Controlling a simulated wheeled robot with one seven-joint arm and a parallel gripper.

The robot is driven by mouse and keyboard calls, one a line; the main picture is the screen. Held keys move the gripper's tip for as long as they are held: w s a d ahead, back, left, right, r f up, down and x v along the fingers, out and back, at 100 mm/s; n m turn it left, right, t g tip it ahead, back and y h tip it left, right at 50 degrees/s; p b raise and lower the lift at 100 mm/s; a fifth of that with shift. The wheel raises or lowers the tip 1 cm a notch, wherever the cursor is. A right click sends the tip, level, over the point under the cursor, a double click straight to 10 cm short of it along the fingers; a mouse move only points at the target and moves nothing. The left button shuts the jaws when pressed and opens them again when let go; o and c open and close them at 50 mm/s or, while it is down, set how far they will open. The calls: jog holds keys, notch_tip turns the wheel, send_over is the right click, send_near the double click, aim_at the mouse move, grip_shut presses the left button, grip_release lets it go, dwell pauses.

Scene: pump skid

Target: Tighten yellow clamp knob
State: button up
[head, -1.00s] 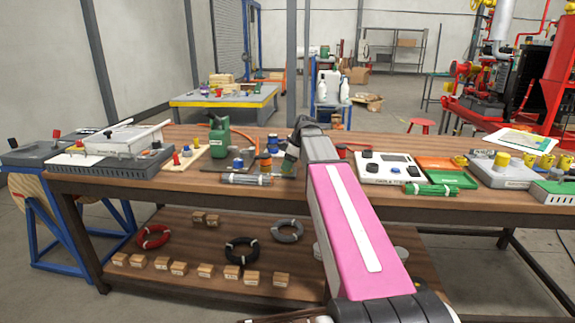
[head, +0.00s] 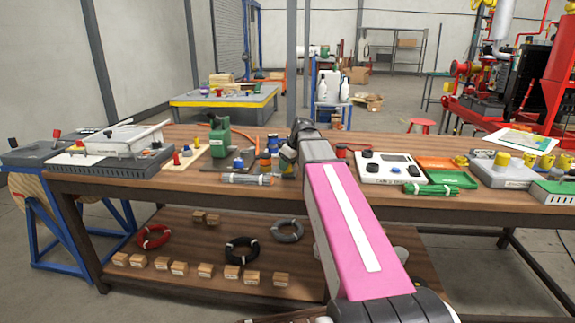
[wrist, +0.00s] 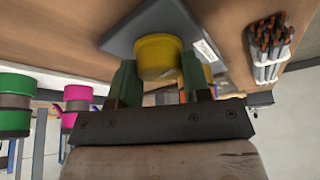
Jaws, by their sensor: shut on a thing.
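The yellow clamp knob (wrist: 158,57) is round and sits on a blue-grey base plate (wrist: 122,42) with a white label, in the wrist view. My gripper (wrist: 157,82) has one green finger on each side of the knob and is shut on it.
In the wrist view a bundle of rods (wrist: 268,48) lies at the right, with green (wrist: 14,85) and pink (wrist: 77,95) capped cylinders at the left. A white panel (head: 390,167) is at the right.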

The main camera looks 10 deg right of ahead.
jog(key=m+h, duration=0.1)
jog(key=m, duration=0.2)
jog(key=m+t+h, duration=0.1)
jog(key=m, duration=0.2)
jog(key=shift+a+m, duration=0.15)
jog(key=shift+m, duration=0.15)
jog(key=m+h, duration=0.2)
jog(key=m, duration=0.3)
jog(key=shift+m, duration=0.3)
jog(key=shift+h, duration=0.3)
jog(key=o, duration=0.9)
jog(key=v, duration=1.1)
